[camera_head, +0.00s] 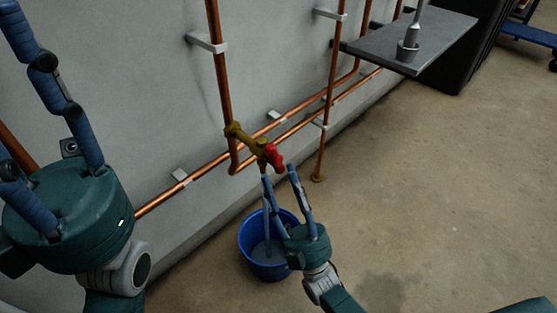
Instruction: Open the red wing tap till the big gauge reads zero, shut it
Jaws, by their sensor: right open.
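The red wing tap (274,156) sits on a brass valve body (257,146) joined to the copper pipes low on the wall. My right gripper (279,173) is open, its two blue fingertips just below the red handle, one to each side. I cannot tell whether they touch it. My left gripper (30,105) is large in the left foreground. Its two fingers stand apart, and their tips run to or past the picture edge; nothing shows between them. The big gauge is not in view.
A blue bucket (246,236) stands on the floor below the tap, partly behind my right gripper. Copper pipes (224,75) run up and along the grey wall. A grey shelf (447,42) with a metal fitting (408,50) juts out at upper right. The floor (440,190) at right is clear.

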